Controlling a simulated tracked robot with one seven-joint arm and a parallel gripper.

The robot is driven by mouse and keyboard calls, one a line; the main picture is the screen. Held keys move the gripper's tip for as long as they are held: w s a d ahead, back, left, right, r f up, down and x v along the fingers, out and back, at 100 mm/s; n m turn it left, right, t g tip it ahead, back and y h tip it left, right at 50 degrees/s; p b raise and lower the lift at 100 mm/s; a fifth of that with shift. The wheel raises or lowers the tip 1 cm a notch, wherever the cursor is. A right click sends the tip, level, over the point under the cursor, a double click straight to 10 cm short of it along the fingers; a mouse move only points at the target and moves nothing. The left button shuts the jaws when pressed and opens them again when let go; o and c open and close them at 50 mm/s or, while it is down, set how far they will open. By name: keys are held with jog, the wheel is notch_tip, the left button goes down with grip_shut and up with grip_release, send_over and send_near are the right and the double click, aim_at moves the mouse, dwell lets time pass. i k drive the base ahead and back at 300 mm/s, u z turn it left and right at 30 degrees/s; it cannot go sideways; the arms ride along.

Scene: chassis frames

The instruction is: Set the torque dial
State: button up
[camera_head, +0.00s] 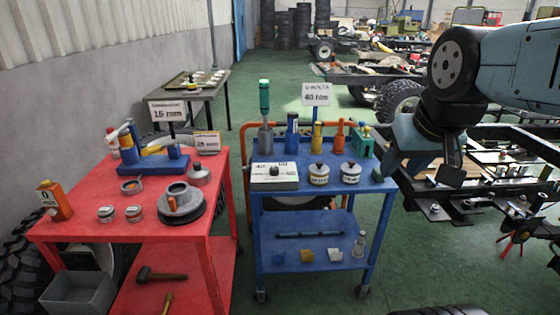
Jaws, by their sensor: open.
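A low white box (287,184) with a small dark dial (274,171) on its top lies at the front left of the blue cart's upper shelf (325,186). The markings around the dial are too small to read. A sign (317,94) above the cart's back edge reads 40 Nm. My gripper (430,172) hangs at the right, beyond the cart's right edge in the picture and apart from the dial. It is open and empty, pointing downward.
Two lidded jars (319,175) stand right of the box. Several coloured bottles and a tall green-topped tool (264,105) stand behind. A red cart (75,226) with parts is at left. A vehicle chassis (450,208) lies at right. Green floor shows between the carts.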

aim_at(274, 170)
jog(key=i, duration=0.9)
jog(key=u, duration=0.05)
